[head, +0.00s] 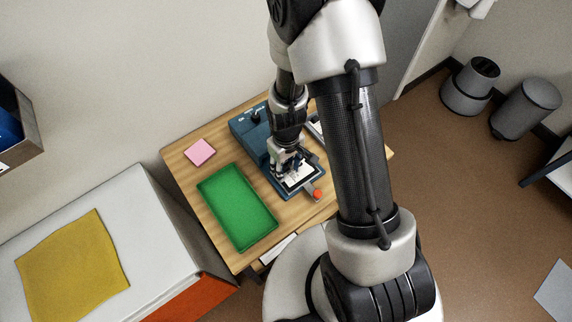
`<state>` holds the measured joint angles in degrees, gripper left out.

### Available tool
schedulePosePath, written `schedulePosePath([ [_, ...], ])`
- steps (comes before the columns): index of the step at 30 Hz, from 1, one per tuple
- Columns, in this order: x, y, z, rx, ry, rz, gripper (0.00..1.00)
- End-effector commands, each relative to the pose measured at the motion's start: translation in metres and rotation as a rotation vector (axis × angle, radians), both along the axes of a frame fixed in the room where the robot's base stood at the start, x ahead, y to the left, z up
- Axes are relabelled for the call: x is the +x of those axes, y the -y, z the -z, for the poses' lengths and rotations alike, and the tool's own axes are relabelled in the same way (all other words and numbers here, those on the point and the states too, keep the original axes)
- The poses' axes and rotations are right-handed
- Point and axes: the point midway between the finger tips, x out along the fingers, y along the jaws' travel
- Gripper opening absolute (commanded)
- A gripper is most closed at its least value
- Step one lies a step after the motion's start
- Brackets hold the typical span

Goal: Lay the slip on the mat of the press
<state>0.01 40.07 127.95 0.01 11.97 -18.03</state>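The blue press (246,128) stands on the wooden table, its base reaching toward the front right. On its base is a dark mat, seen only as a dark border around a small white piece (301,177) that looks like the slip. My gripper (287,169) is low over the press base, pointing down, at the left end of the white piece. The fingers are small and overlap the white piece in this view. I cannot tell whether they are open or shut, or whether they touch it. My wrist hides part of the press.
A green tray (201,188) lies left of the press, with a pink pad (200,151) behind it. A red-tipped lever (317,194) sticks out at the press front. A white cabinet with a yellow cloth (72,268) stands left. Two grey bins (469,88) (525,108) stand far right.

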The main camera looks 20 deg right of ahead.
Motion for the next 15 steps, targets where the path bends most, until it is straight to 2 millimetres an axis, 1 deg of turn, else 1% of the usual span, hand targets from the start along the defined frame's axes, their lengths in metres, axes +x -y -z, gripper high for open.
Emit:
schedulePosePath([
  [5,0.000,0.000,0.000,0.000,0.000,0.000,0.39],
  [8,0.000,0.000,-0.005,0.000,0.000,0.000,0.39],
  [11,0.001,0.000,-0.019,0.000,0.003,0.000,0.39],
  [15,0.001,0.000,-0.050,0.000,0.004,0.000,0.39],
])
